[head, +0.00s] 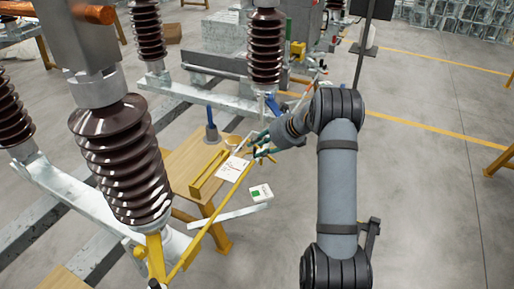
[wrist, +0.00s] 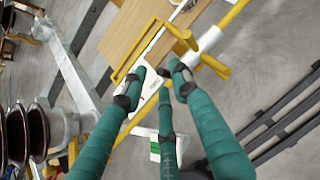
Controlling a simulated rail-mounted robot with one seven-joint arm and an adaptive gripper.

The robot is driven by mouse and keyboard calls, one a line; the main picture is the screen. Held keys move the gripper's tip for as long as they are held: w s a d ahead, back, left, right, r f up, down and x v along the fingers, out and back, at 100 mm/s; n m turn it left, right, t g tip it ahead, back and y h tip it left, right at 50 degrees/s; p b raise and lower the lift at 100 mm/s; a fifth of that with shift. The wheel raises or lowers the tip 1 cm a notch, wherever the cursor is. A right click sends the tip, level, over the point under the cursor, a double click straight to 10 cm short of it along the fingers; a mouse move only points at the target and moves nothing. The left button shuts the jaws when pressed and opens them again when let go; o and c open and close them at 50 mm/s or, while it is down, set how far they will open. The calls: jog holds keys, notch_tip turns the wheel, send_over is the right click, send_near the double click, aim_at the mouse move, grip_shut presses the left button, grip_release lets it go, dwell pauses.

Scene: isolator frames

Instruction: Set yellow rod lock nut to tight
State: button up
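A long yellow rod (head: 222,212) runs diagonally from the insulator base at lower left up toward my gripper; part of it also shows in the wrist view (wrist: 235,18). My gripper (head: 262,152) has teal fingers with dark tips. In the wrist view, its fingertips (wrist: 158,78) are spread apart with nothing visibly clamped between them, and the rod passes behind them. A yellow fitting (wrist: 215,66) shows just right of the fingertips. I cannot make out which part is the lock nut, its setting, or whether a finger touches the rod.
A wooden table (head: 182,160) stands under the rod, with a yellow frame (head: 207,174), a white sheet (head: 233,168) and a blue-handled tool (head: 210,125). A white-and-green box (head: 260,192) is below. Brown ribbed insulators (head: 120,160) stand at left.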

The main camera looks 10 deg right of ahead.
jog(key=v, duration=1)
jog(key=shift+r, duration=0.3)
jog(key=shift+s+d, duration=0.1)
jog(key=x, duration=1.2)
jog(key=shift+d+f, duration=0.1)
jog(key=shift+f, duration=0.1)
jog(key=shift+b, duration=0.35)
jog(key=shift+s+r, duration=0.1)
